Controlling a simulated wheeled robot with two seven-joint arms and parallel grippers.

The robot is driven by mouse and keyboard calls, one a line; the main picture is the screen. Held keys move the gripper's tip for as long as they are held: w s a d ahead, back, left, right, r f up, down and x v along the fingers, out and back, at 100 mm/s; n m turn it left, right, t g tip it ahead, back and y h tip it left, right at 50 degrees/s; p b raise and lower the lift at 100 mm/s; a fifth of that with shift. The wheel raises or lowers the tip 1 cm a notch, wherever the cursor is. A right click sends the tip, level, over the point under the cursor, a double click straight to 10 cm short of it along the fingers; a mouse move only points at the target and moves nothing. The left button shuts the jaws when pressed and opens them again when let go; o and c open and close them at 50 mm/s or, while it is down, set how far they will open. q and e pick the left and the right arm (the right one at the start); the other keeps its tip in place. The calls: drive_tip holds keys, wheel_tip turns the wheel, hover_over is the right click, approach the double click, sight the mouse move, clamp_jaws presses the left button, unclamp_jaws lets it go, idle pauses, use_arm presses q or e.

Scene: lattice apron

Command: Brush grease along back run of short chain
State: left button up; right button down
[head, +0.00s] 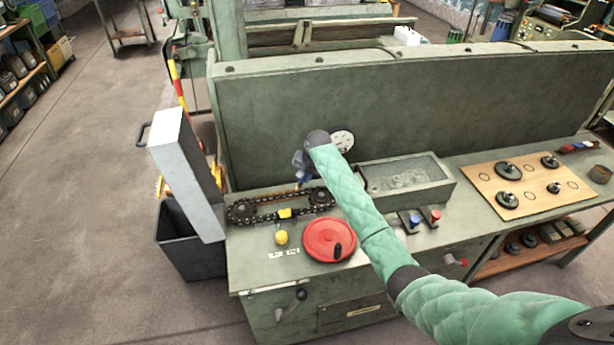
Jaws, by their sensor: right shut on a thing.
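The short chain (270,217) loops around two sprockets on the green bench top, left of centre, with a yellow piece (285,213) on its front run. My right gripper (300,172) is above the right part of the chain's back run, pointing down and partly hidden by my own wrist. It is shut on a thin brownish thing, seemingly the brush (298,186), of which only a small lower part shows. Its tip is close to the back run near the right sprocket; I cannot tell whether it touches. My left gripper is not in view.
A red handwheel (329,240) and a yellow knob (281,238) stand in front of the chain. A tall green panel (400,100) rises behind. An open grey cover (187,175) stands at left. A shallow tray (440,187) and a wooden board (480,178) lie right.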

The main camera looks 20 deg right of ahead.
drive_tip(key=a, duration=1.7)
drive_tip(key=shift+w+a+f, duration=0.15)
drive_tip(key=shift+w+a, duration=0.25)
idle(1.2)
wheel_tip(320, 180, up, 6)
idle(0.9)
wheel_tip(320, 180, up, 3)
drive_tip(key=shift+r, duration=0.1)
idle(0.6)
idle(0.6)
